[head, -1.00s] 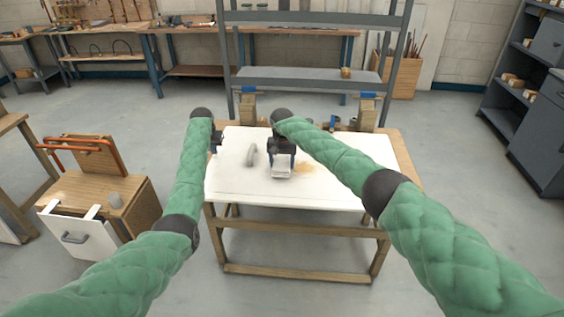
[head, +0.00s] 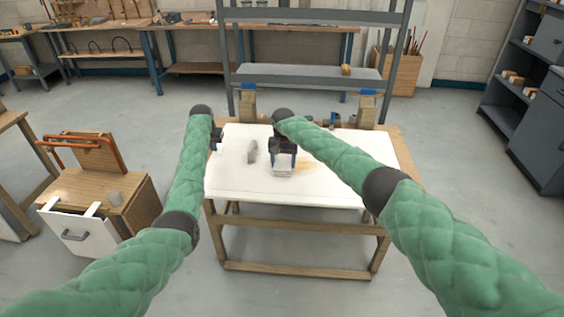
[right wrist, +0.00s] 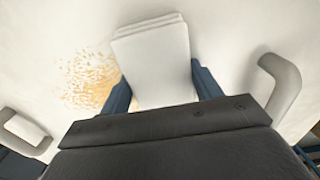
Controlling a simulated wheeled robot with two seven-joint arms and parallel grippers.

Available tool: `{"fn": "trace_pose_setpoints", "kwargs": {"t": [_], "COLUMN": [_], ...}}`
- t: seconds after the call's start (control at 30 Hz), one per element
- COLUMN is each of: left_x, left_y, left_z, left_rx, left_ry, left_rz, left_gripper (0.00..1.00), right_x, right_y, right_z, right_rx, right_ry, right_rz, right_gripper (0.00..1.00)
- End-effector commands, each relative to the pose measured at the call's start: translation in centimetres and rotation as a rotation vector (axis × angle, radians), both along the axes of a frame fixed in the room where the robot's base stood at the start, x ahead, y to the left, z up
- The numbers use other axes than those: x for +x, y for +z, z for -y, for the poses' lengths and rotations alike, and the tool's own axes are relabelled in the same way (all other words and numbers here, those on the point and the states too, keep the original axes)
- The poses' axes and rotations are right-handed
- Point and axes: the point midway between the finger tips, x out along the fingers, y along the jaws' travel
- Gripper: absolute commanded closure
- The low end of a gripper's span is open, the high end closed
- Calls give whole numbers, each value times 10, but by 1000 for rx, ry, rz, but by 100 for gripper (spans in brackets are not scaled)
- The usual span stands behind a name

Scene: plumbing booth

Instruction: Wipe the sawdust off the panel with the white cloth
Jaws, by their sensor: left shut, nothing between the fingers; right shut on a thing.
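The white panel (head: 235,183) lies flat on a wooden table. Tan sawdust (head: 308,164) is on it just right of my right gripper in the head view. In the right wrist view the sawdust (right wrist: 90,80) is a speckled patch left of the cloth. My right gripper (head: 283,160) is shut on the folded white cloth (right wrist: 153,55), which is low over the panel; whether it touches is hard to tell. The cloth (head: 282,171) also shows in the head view. My left gripper (head: 215,140) is shut and empty over the panel's left side.
A grey curved handle (head: 252,151) stands on the panel left of my right gripper; it shows at right in the right wrist view (right wrist: 280,85). Wooden blocks and blue clamps (head: 368,105) line the table's back edge. The panel's front left is clear.

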Motion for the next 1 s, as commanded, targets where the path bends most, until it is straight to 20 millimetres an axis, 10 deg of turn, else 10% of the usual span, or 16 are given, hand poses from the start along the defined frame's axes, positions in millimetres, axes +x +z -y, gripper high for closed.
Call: {"fn": "trace_pose_setpoints", "kwargs": {"t": [1.0], "left_x": [0], "left_y": [0], "left_z": [0], "left_rx": [0], "left_ry": [0], "left_rz": [0], "left_gripper": [100], "right_x": [0], "right_y": [-1], "right_z": [61], "right_rx": [-2], "right_ry": [0], "right_rz": [0], "right_gripper": [55]}}
